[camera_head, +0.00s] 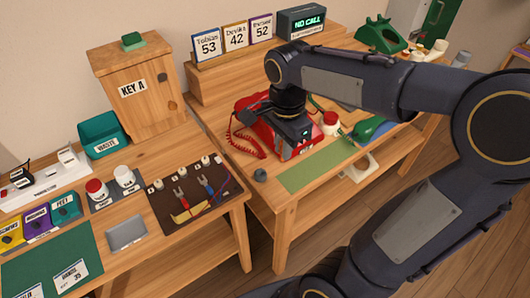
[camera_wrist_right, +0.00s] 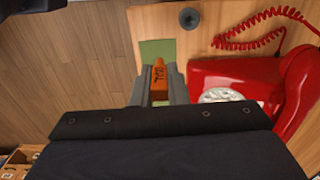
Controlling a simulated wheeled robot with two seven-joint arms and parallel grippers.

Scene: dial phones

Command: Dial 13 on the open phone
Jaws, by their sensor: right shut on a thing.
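A red dial phone (camera_head: 258,118) stands on the right-hand table. In the right wrist view, its pale round dial (camera_wrist_right: 220,96) shows partly behind my gripper body, with the red handset (camera_wrist_right: 300,88) at its right. My right gripper (camera_head: 300,142) is over the phone in the head view and hides much of it. In the right wrist view, my right gripper (camera_wrist_right: 160,88) is shut on an orange piece with dark lettering (camera_wrist_right: 160,80), beside the dial's left. Whether the piece touches the dial cannot be told. My left gripper is not in view.
A display (camera_head: 302,22) reads "NO CALL". Number cards (camera_head: 235,36) stand beside it. A green phone (camera_head: 380,34) stands at the back and a green handset (camera_head: 368,130) lies right of the red phone. A green mat (camera_head: 308,168) and small grey knob (camera_head: 260,175) are in front.

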